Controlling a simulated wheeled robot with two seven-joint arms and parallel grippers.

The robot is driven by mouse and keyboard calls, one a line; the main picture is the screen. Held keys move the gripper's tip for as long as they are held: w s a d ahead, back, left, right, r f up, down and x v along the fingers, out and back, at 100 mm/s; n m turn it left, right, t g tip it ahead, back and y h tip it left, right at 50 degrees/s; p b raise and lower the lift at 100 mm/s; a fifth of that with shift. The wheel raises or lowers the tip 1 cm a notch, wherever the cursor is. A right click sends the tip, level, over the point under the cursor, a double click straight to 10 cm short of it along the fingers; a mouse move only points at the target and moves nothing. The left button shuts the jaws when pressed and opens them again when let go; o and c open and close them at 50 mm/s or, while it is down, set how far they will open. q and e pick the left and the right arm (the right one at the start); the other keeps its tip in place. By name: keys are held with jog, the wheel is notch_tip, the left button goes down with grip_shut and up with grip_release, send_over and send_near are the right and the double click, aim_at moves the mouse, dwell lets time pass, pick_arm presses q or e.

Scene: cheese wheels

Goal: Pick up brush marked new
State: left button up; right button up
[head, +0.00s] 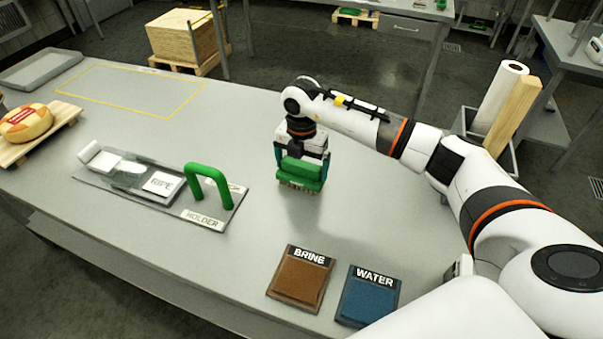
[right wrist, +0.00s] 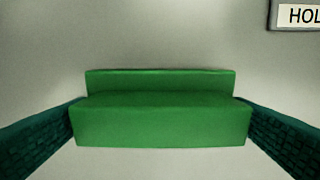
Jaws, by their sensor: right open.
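A green brush (head: 302,170) is on the grey table near the middle of the head view. Its marking cannot be read. My right gripper (head: 300,178) points down over it, with its dark teal fingers on either side. In the right wrist view, the green brush (right wrist: 160,125) fills the space between the fingertips (right wrist: 160,133), its ends very near them. The jaws are open, and I cannot tell whether they touch it. My left gripper is not in view.
A holder board (head: 232,207) with a green arch handle (head: 208,175) and a RIPE label lies to the left. A brown BRINE pad (head: 298,285) and a blue WATER pad (head: 368,300) lie at the front. A cheese wheel (head: 25,122) sits far left. The table behind the brush is clear.

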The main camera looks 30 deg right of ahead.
aim_at(302, 163)
jog(key=c, duration=0.8)
jog(key=shift+r, duration=0.1)
notch_tip(302, 163, up, 10)
jog(key=shift+f+b, duration=0.1)
jog(key=shift+b, duration=1)
jog(key=o, duration=0.4)
jog(key=shift+c, duration=1)
